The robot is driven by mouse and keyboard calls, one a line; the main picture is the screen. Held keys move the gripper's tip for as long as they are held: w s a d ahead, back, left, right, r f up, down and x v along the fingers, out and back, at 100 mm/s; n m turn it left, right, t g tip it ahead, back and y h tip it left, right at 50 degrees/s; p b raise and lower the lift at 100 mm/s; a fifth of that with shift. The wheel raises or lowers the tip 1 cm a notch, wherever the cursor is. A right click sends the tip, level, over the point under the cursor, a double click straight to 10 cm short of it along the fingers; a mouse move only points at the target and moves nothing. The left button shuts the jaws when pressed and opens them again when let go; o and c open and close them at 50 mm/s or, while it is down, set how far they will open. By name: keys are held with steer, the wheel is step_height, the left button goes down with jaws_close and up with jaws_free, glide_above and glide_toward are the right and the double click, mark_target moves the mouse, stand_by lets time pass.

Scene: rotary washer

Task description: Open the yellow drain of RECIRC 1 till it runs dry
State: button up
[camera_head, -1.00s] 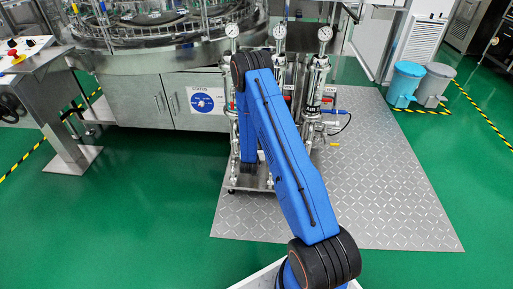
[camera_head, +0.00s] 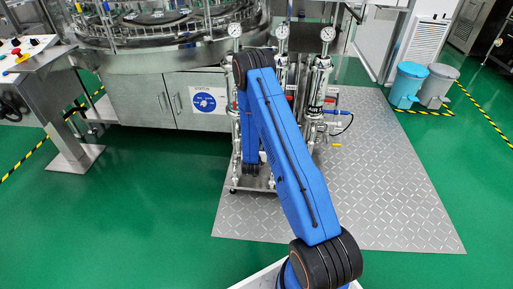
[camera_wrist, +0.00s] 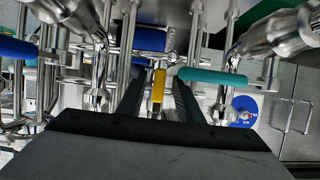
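A yellow handle (camera_wrist: 158,86) shows in the wrist view between the two dark fingers of my gripper (camera_wrist: 160,92). A gap seems to show on each side of the handle, so the gripper looks open around it. A teal handle (camera_wrist: 212,75) lies just right of the fingers, and a blue one (camera_wrist: 150,40) is behind. In the head view my blue arm hides my gripper and part of the steel filter skid (camera_head: 262,182). Another yellow handle (camera_head: 336,145) shows low on the right column. No RECIRC label is legible, and no water flow can be made out.
Three gauges top the skid, one of them at the left (camera_head: 234,30). Steel pipes crowd my gripper in the wrist view. A round blue sign (camera_head: 204,103) is on the washer cabinet. Bins (camera_head: 407,84) stand at right. The tread plate (camera_head: 385,205) is clear at front right.

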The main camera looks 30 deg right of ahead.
steer(key=v, duration=1.6)
steer(key=shift+a, duration=0.15)
steer(key=shift+r, duration=0.1)
steer(key=w+a+r+y, duration=0.1)
steer(key=a+r+y, duration=0.15)
steer(key=r, duration=0.45)
steer(key=w+a+r+y, duration=0.1)
steer(key=a+r, duration=0.2)
steer(key=r, duration=0.3)
steer(key=s+a+r+n+g+y, duration=0.1)
steer(key=s+a+r+n+y, duration=0.2)
steer(key=r, duration=0.4)
steer(key=s+a+r+g+y, duration=0.1)
steer(key=s+a+r, duration=0.2)
steer(key=s+r, duration=0.3)
steer(key=s+r+n+g, duration=0.1)
steer(key=s+r, duration=0.4)
steer(key=s, duration=0.6)
steer(key=s+r+n+g, duration=0.1)
steer(key=s+r, duration=0.4)
steer(key=s, duration=0.5)
steer(key=s+r+n+g, duration=0.2)
steer(key=s+r, duration=0.4)
steer(key=s, duration=0.5)
steer(key=shift+s+a, duration=0.3)
